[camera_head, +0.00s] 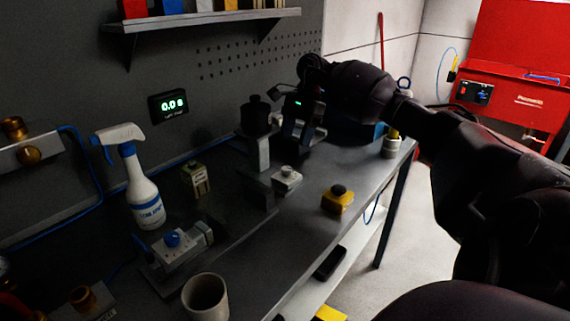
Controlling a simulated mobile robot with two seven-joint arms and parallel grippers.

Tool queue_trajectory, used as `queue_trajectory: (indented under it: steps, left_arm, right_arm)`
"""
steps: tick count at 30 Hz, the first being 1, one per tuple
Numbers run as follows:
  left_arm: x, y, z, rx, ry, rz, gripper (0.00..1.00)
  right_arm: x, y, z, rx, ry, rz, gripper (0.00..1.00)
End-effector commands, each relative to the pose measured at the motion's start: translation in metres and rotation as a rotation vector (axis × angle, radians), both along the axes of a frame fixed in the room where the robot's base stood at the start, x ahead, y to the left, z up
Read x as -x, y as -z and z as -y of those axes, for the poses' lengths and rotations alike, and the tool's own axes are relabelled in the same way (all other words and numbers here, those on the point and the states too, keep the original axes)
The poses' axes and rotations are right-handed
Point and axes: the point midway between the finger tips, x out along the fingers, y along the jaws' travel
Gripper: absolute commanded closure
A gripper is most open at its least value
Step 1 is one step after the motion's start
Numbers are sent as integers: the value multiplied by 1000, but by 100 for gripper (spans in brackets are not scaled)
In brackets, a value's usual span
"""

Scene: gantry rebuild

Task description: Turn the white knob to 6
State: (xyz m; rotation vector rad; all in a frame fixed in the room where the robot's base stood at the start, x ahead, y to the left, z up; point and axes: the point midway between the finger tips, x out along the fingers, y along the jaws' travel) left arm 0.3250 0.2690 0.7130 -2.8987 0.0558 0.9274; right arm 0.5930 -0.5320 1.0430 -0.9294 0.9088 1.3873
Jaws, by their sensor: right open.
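The white knob (286,171) sits on top of a small light-grey box on the workbench, in the middle of the head view. It is too small to read any marks or its setting. My right gripper (297,138) is black and points down at the end of the arm that comes in from the right. It is open, above and behind the knob in the picture, and apart from it. Its fingertips are dark and hard to tell from the background. My left gripper is not in view.
A yellow box (338,200) with a black button is right of the knob. A lit display (173,105) hangs behind.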

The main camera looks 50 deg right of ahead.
Motion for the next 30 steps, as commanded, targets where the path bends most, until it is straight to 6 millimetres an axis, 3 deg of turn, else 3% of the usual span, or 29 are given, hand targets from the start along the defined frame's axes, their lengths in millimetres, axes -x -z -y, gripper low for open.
queue_trajectory:
  steps: [9,15,28,30]
  left_arm:
    - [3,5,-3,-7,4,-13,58]
    - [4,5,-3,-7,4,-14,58]
    - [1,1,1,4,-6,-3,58]
    - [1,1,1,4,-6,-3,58]
  right_arm:
    - [1,51,-22,-4,0,-1,45]
    - [1,71,-30,-3,1,-2,45]
    - [1,78,-33,-1,1,1,45]
    - [1,78,-33,-1,1,1,54]
